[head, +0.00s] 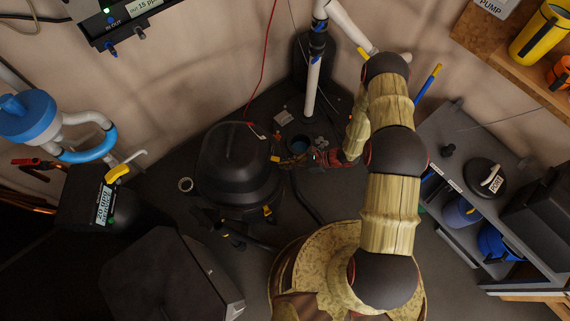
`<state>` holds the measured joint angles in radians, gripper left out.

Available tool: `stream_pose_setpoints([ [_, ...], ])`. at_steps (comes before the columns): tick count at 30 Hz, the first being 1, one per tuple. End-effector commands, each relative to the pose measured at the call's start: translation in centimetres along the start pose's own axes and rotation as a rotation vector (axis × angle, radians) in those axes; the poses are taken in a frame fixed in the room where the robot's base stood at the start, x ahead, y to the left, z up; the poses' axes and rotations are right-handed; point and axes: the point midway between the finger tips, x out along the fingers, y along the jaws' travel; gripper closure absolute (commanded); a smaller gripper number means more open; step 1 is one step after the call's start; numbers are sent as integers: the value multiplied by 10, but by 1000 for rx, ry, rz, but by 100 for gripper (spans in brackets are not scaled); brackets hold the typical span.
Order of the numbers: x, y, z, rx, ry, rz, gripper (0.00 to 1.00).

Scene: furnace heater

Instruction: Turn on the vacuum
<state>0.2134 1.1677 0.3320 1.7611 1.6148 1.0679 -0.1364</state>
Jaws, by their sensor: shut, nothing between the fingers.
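A black, round-topped machine (235,160) stands on the dark floor left of centre. It may be the vacuum, but no label on it is readable. No switch is clearly visible on the machine.
A grey shelf unit (428,140) with dark and blue items stands right. A black box with a yellow-handled valve (118,173) and blue-and-white piping (88,150) stand left. A dark angular box (160,280) fills the front left.

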Motion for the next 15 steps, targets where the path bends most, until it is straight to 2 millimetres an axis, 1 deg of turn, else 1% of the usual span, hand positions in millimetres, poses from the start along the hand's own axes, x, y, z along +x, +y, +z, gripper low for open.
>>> stream_pose_setpoints([
  [15,-6,0,7,-1,104,0,100],
])
